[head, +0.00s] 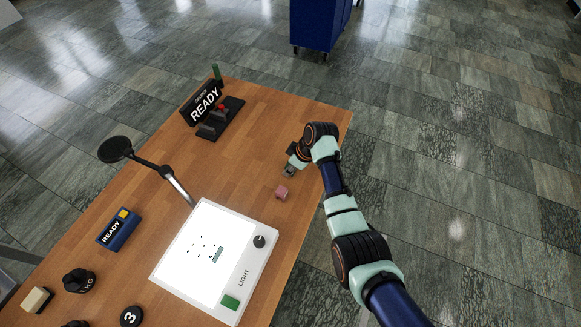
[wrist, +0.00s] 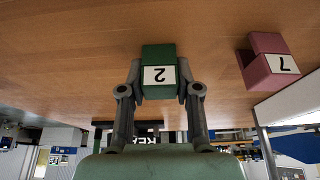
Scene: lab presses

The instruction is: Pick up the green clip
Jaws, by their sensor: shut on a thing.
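The green clip (wrist: 159,58) carries a white label with the number 2. It sits between the two fingers of my gripper (wrist: 160,84) in the wrist view, with a finger against each side. In the head view my gripper (head: 289,173) is low over the right part of the wooden table, and the green clip is not clearly visible there. I cannot tell whether the clip touches the table. A pink clip (wrist: 270,62), labelled 7, stands apart to one side; it also shows in the head view (head: 282,193), just below my gripper.
A white light box (head: 178,262) with a knob and green button lies in front. A black READY device (head: 203,104) stands at the back left. A round black lamp or magnifier (head: 116,149) is at left. The table (head: 262,130) is clear around my gripper except the pink clip.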

